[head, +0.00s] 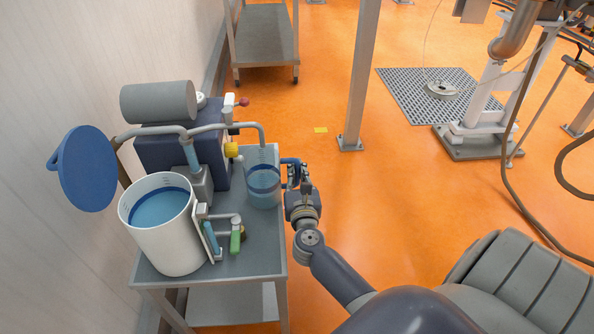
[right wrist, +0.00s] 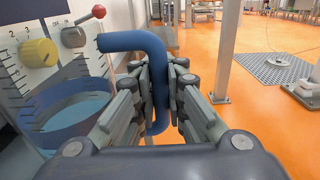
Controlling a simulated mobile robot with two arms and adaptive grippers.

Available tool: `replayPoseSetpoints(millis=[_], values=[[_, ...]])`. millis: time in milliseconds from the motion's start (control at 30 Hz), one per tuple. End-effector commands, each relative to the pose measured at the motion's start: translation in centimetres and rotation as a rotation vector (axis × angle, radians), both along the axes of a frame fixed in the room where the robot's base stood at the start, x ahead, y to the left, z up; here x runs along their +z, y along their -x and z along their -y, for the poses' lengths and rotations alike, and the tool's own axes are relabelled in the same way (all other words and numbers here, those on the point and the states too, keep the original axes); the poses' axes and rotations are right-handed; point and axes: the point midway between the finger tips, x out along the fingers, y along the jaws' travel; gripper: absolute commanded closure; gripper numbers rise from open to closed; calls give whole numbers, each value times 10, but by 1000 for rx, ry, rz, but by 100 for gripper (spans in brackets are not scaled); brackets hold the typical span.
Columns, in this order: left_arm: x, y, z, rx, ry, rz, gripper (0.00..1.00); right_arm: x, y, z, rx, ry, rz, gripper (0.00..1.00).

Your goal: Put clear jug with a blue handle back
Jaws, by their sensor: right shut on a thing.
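The clear jug (head: 263,185) with measuring marks holds blue liquid and is at the right side of the grey cart, under the end of a bent grey pipe. Its blue handle (head: 291,168) points right. My right gripper (head: 300,178) is shut on this handle. In the right wrist view the blue handle (right wrist: 157,85) runs between the fingers of my right gripper (right wrist: 160,100), and the jug wall with its liquid (right wrist: 75,128) shows at left. I cannot tell whether the jug's base touches the cart top. My left gripper is not in view.
The grey cart (head: 262,262) carries a white bucket (head: 172,250) of blue liquid, a dark blue pump unit (head: 160,157) and a green-handled valve (head: 236,238). A round blue lid (head: 87,168) stands at left. A grey post (head: 361,80) rises beyond. Orange floor is clear right of the cart.

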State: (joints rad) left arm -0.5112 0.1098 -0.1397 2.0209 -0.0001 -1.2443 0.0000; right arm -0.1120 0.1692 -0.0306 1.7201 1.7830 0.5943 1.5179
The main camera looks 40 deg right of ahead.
Motion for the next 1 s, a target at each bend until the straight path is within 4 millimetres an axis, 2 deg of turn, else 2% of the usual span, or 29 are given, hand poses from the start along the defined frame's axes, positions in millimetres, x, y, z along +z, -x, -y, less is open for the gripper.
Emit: replayPoseSetpoints(millis=[200,233,333,800,1000], values=[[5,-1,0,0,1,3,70,0,0,0,0,0,4,100],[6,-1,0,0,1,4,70,-2,0,0,0,0,0,89],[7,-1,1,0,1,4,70,-2,0,0,0,0,0,68],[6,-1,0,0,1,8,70,1,0,0,0,0,0,68],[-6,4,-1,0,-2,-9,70,-2,35,-20,0,-2,-5,68]])
